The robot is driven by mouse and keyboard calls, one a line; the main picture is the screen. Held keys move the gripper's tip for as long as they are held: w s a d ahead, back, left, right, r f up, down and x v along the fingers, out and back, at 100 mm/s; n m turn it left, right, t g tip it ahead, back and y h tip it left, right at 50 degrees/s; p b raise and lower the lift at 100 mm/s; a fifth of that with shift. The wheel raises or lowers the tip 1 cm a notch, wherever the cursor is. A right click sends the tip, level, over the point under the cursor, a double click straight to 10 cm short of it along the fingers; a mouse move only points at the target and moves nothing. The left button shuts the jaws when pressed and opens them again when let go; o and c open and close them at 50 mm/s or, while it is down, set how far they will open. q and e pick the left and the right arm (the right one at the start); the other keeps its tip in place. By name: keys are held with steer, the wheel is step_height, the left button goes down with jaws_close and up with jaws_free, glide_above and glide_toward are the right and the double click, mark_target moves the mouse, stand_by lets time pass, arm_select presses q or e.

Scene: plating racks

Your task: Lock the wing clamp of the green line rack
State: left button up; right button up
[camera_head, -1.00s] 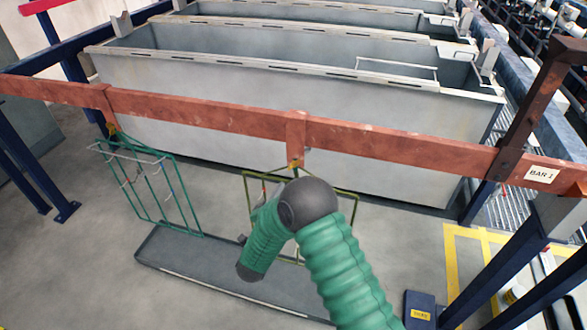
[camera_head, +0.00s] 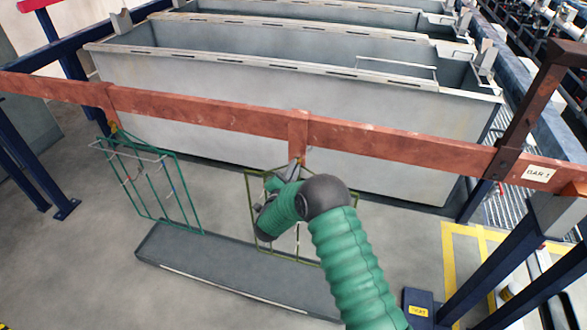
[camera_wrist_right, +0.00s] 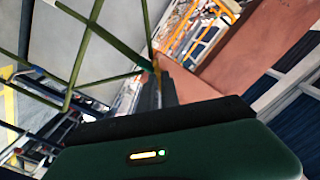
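A teal-green rack (camera_head: 150,185) hangs from the copper bar (camera_head: 215,112) at the left, with a small yellowish clamp (camera_head: 115,127) at its top. An olive-green rack (camera_head: 252,205) hangs at the middle, partly hidden by my right arm. Its small yellow clamp (camera_wrist_right: 157,62) shows in the wrist view, under the copper bar. My right gripper (camera_head: 294,168) is at the top of the olive rack, close to this clamp. In the wrist view its dark fingers (camera_wrist_right: 158,88) point at the clamp and look close together. Contact and gap are unclear. My left gripper is out of view.
Large grey tanks (camera_head: 280,85) stand behind the bar. A long grey tray (camera_head: 235,275) lies on the floor below the racks. A blue post (camera_head: 485,270) and a "BAR 1" label (camera_head: 539,174) are at the right. Floor in front of the tray looks clear.

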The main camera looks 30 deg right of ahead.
jaws_close()
steer(key=shift+d, duration=0.1)
steer(key=shift+n, duration=0.4)
steer(key=n, duration=0.7)
steer(key=shift+w+n, duration=0.1)
steer(key=shift+n, duration=0.5)
steer(key=o, duration=0.6)
jaws_free()
